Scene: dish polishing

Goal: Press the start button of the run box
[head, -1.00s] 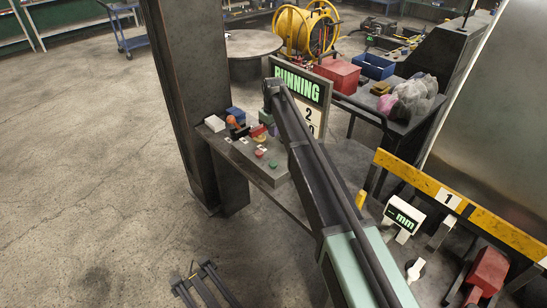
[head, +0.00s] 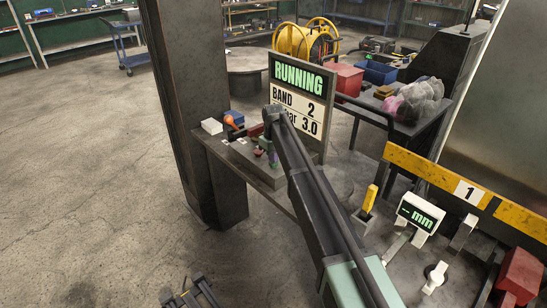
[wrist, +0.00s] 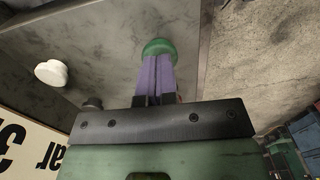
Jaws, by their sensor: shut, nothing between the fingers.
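The run box (head: 262,172) stands on a dark shelf beside the column. In the wrist view its grey top fills the upper left, and the green start button (wrist: 158,46) sits at the tips of my fingers. My gripper (wrist: 157,60) is shut and empty, its two purple fingers side by side. The fingertips overlap the button's near edge and look to be on it; how far it is pressed cannot be told. In the head view my gripper (head: 272,158) is down at the box, partly hidden by my arm. A red button (head: 258,152) shows to its left.
A sign (head: 299,104) behind the box reads RUNNING, BAND 2 and 3.0. A white round knob (wrist: 50,73) lies left of my fingers. A white block (head: 212,126) stands on the shelf. A yellow rail (head: 435,174) and a mm gauge (head: 420,213) are at right.

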